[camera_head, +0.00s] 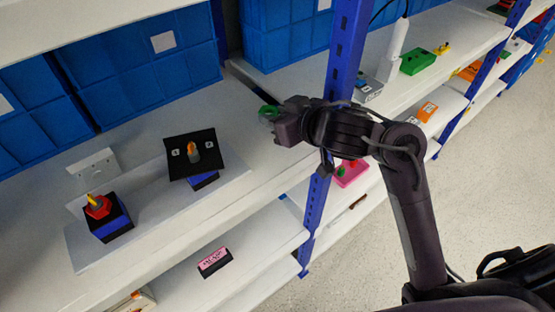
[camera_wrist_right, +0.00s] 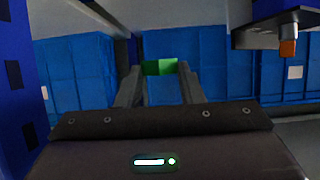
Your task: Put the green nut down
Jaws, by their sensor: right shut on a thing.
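The green nut (camera_head: 268,113) is at the tip of my right gripper (camera_head: 279,118) in the head view, above the white shelf. In the right wrist view the nut (camera_wrist_right: 159,67) sits between the two fingertips, and the right gripper (camera_wrist_right: 160,76) is shut on it. The gripper points left, just in front of the blue shelf post. My left gripper is not in view.
A black rotary switch box (camera_head: 206,158) and a red-knobbed switch box (camera_head: 105,220) stand on the white shelf (camera_head: 245,160). Blue bins (camera_head: 130,65) line the back. The blue post (camera_head: 346,50) stands close behind my right arm. The shelf between switch and gripper is clear.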

